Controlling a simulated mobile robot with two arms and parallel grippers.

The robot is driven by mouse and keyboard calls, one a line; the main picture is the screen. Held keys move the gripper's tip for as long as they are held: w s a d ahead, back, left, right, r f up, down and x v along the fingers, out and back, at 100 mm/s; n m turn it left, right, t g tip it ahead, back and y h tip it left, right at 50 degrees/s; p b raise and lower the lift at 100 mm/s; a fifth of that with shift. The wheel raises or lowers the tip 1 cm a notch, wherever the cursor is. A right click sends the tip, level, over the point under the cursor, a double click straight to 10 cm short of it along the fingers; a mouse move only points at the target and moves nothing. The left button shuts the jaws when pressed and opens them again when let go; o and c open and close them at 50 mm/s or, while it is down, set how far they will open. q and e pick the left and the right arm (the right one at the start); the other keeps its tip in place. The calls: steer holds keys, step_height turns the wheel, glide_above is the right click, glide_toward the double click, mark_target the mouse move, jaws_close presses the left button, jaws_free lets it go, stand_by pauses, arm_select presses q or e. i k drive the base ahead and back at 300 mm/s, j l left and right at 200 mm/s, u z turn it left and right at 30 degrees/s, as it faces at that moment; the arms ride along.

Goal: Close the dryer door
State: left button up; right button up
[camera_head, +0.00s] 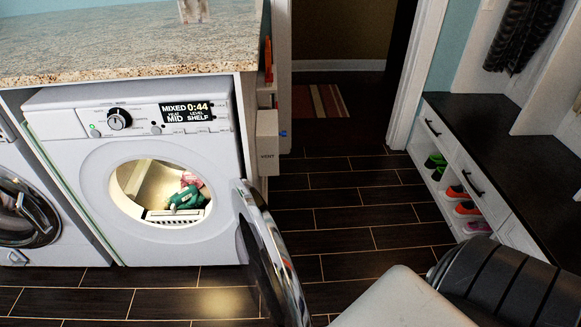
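The white dryer (221,244) stands at the left under a granite counter. Its round door (268,258) is swung wide open, hinged at the right side of the opening and sticking out toward me, with a dark inner face and a chrome rim. Through the opening (140,187) I see a lit drum with green and pink cloth inside. The display reads MIXED 0:44. A pale and black arm part of mine shows at the lower right. Neither of my grippers is in view.
A second front-loading machine (28,212) stands at the left edge. A bench (480,150) with shoe cubbies lines the right side. The dark tiled floor (345,215) between dryer and bench is clear, leading to a doorway with a striped rug (314,101).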

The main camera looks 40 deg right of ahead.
mark_target(278, 282)
steer(key=l+u, duration=0.15)
steer(key=l, duration=0.85)
steer(key=k+l+u, duration=0.15)
steer(key=l, duration=0.8)
steer(key=i+l, duration=0.05)
